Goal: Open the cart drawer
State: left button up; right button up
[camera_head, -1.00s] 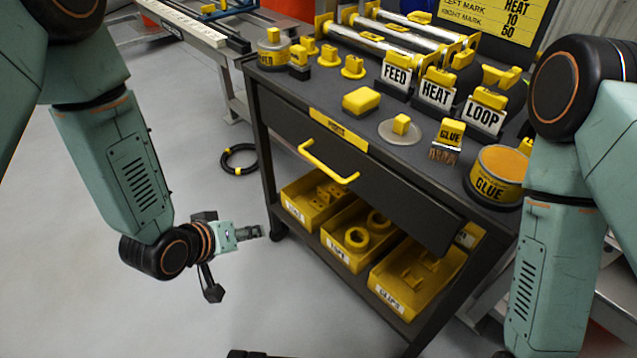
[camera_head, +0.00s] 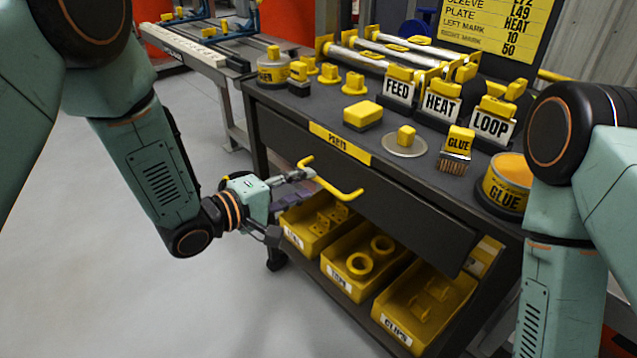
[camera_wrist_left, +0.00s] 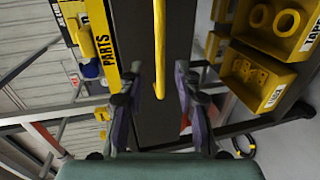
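The cart drawer (camera_head: 400,207) has a dark front with a yellow PARTS label and looks shut. Its yellow bar handle (camera_head: 334,184) stands out from the front and also shows in the left wrist view (camera_wrist_left: 159,50). My left gripper (camera_head: 308,183) is at the handle's left end. In the left wrist view its two fingers (camera_wrist_left: 157,85) are apart, with the end of the handle between them; a gap shows on both sides. My right gripper is out of view; only the right arm shows at the right edge.
The cart top (camera_head: 330,111) holds sign blocks, a glue tin (camera_head: 506,186), a brush (camera_head: 456,150) and yellow-handled pieces. Yellow bins (camera_head: 355,263) sit on the shelf below the drawer. The floor to the left and front of the cart is clear.

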aim_at(318, 178)
pick_arm(q)
jog(key=b+x, duration=0.1)
jog(key=x, duration=0.4)
jog(key=shift+b, duration=0.3)
grip_shut()
jog(key=shift+a, duration=0.1)
dwell(0.6)
